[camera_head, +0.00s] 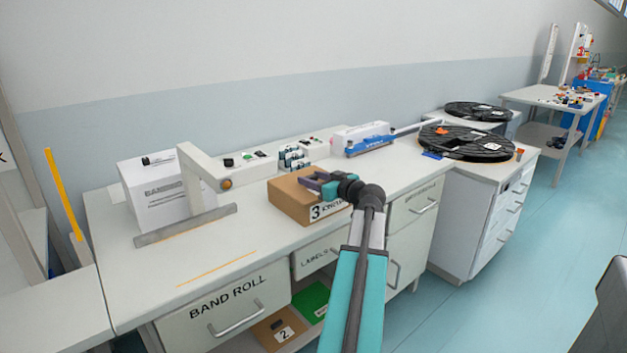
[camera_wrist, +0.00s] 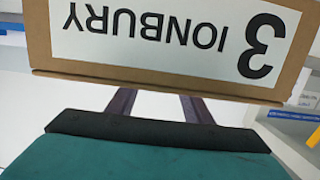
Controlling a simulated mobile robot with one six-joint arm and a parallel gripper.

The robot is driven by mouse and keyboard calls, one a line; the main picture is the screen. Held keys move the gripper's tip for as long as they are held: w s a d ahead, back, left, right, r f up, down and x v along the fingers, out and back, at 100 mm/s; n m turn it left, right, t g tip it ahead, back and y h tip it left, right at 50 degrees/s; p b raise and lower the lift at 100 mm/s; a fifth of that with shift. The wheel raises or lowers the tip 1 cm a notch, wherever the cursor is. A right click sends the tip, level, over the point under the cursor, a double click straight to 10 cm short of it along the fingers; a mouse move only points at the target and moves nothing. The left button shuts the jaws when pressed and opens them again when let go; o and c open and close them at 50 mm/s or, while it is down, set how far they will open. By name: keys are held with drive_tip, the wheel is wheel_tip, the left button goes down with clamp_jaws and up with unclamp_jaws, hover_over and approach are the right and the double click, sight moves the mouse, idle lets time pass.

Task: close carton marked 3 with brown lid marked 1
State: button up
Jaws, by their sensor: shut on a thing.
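The carton marked 3 (camera_head: 290,204) is a brown box on the white bench, with a white label on its front side. Its label, reading "3 IONBURY", fills the top of the wrist view (camera_wrist: 170,30), upside down. A flat brown top, seemingly the brown lid (camera_head: 287,188), covers the carton; I see no mark 1 on it. A brown rim (camera_wrist: 150,88) runs along the label side's edge in the wrist view. My gripper (camera_head: 313,181) is over the carton's top, shut on what seems to be the lid. Its fingertips are hidden behind the rim in the wrist view.
A white machine with an arm (camera_head: 205,168) stands left of the carton. A control panel and small rolls (camera_head: 293,158) are behind it. A blue and white device (camera_head: 365,139) and black reels (camera_head: 467,143) lie right. A box marked 2 (camera_head: 279,330) sits on the shelf below.

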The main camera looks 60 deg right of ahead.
drive_tip(key=o, duration=1.1)
drive_tip(key=shift+s, duration=0.15)
drive_tip(key=v, duration=1.3)
drive_tip(key=shift+s+a, duration=0.1)
drive_tip(key=shift+s, duration=0.15)
